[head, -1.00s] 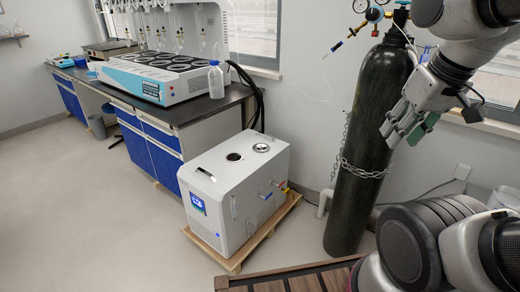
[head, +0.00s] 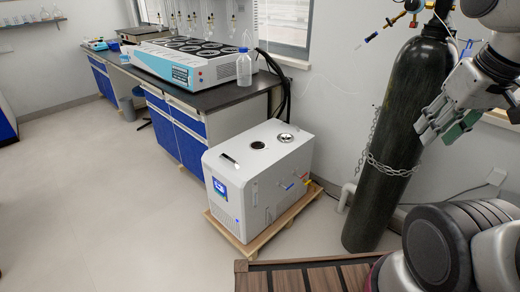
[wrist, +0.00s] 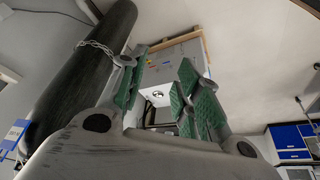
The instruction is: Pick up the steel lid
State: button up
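The steel lid (head: 286,137) is a small round silver disc with a dark centre on top of the white chiller box (head: 240,200), near its back right corner. In the wrist view a small round shiny thing (wrist: 157,94) on the white box shows between my fingers; it looks like the lid. My gripper (head: 450,127) is up at the right, in front of the black gas cylinder, well apart from the lid. In the wrist view its green-padded fingers (wrist: 163,88) stand apart with nothing between them.
A round dark opening (head: 258,145) lies beside the lid. The box stands on a wooden pallet (head: 262,241). The chained black cylinder (head: 395,130) stands right of it. A lab bench (head: 225,97) with a blue-white multi-position unit (head: 190,66) is behind. The floor at left is clear.

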aim_at(284, 138)
jog(key=i+j, duration=0.3)
jog(key=i, duration=0.15)
jog(key=i+j+u, duration=0.1)
jog(key=i+j, duration=0.4)
jog(key=i, duration=0.35)
